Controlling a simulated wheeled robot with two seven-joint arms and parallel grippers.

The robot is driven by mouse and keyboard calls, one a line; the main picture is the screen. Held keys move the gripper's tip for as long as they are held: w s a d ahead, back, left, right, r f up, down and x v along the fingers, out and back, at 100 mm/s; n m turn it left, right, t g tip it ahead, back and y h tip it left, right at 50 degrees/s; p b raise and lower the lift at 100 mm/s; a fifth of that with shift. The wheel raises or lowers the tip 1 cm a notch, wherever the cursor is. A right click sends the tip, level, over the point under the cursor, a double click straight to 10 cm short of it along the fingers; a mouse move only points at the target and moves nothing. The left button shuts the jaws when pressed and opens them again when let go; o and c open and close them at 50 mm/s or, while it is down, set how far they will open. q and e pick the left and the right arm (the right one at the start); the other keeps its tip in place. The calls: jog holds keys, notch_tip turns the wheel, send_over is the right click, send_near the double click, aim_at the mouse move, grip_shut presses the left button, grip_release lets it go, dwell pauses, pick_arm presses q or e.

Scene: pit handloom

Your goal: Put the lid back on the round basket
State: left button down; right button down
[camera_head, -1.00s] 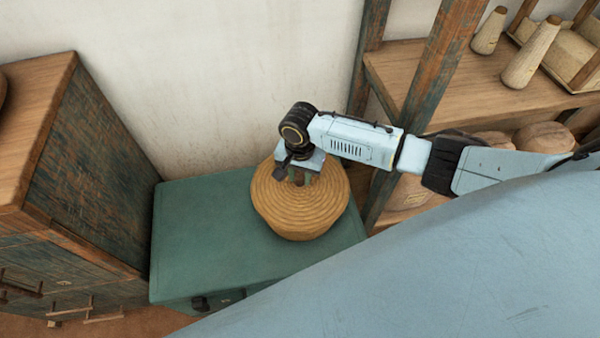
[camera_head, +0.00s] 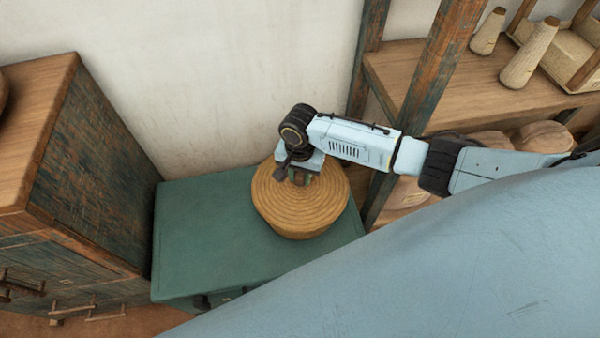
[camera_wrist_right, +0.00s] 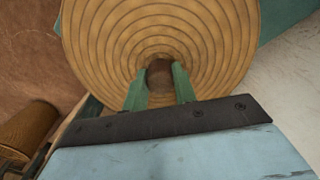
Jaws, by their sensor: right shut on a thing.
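The round basket (camera_head: 292,226) of coiled tan fibre stands on the green chest, under my right gripper. Its lid (camera_head: 325,200), with concentric coils, covers its top in the head view; I cannot tell whether the lid is fully seated. My right gripper (camera_head: 301,180) points down at the middle of the lid. In the right wrist view the two green fingers (camera_wrist_right: 160,82) are shut on the lid's small dark knob (camera_wrist_right: 159,72), with the coiled lid (camera_wrist_right: 215,60) spread around them. My left gripper is not in view.
The green chest top (camera_head: 200,235) has free room left of the basket. A wooden cabinet (camera_head: 95,170) stands to the left. A post (camera_head: 425,90) and a shelf (camera_head: 440,75) with cones (camera_head: 530,55) are to the right. A plain wall is behind.

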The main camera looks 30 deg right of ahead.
jog(key=shift+p, duration=0.5)
dwell(0.5)
dwell(0.3)
jog(key=c, duration=1)
grip_release()
jog(key=shift+c, duration=0.2)
jog(key=shift+o, duration=0.5)
jog(key=o, duration=0.4)
jog(key=shift+c, duration=0.2)
notch_tip(320, 180, up, 7)
jog(key=p, duration=0.8)
jog(key=shift+p, duration=0.4)
